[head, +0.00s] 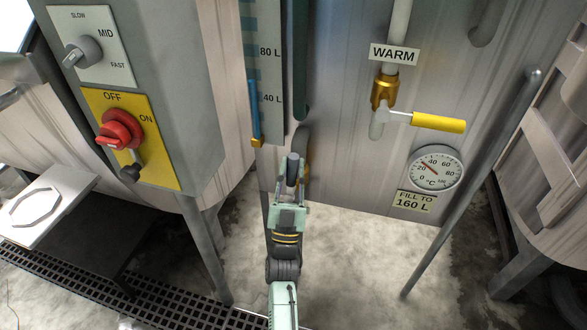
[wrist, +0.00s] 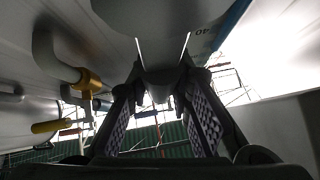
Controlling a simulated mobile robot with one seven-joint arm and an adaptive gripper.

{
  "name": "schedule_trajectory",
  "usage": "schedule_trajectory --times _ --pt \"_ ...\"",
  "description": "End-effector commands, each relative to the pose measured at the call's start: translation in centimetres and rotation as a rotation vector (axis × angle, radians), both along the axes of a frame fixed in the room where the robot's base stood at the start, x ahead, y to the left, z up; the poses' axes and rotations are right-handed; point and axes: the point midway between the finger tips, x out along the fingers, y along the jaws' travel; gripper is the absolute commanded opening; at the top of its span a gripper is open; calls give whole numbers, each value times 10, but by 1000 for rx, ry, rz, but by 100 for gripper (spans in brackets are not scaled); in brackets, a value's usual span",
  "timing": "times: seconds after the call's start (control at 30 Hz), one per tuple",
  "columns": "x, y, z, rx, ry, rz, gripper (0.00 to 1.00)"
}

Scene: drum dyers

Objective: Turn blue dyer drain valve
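My gripper (head: 291,172) is in front of the pale tank wall, below the level gauge, pointing at a dark grey pipe (head: 302,140). A small brass part (head: 307,171) shows beside the gripper and may belong to the drain valve. The valve's handle is mostly hidden by the gripper, so I cannot tell its position. In the wrist view my gripper (wrist: 162,112) has its patterned finger pads spread apart. A grey rounded part (wrist: 160,85) shows beyond the gap between them. I cannot tell whether the fingers touch it.
The WARM valve (head: 384,90), with a yellow handle (head: 438,123), and a dial thermometer (head: 436,168) are to the right. A control box with a red switch (head: 120,129) stands left. Grey legs (head: 207,250) flank the wet concrete floor (head: 350,250).

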Motion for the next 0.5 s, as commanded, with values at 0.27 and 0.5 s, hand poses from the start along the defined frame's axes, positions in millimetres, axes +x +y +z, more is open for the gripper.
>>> schedule_trajectory --times 0.27,0.5 --pt "0 1 0 1 0 4 37" --pt "0 1 0 2 0 2 40"
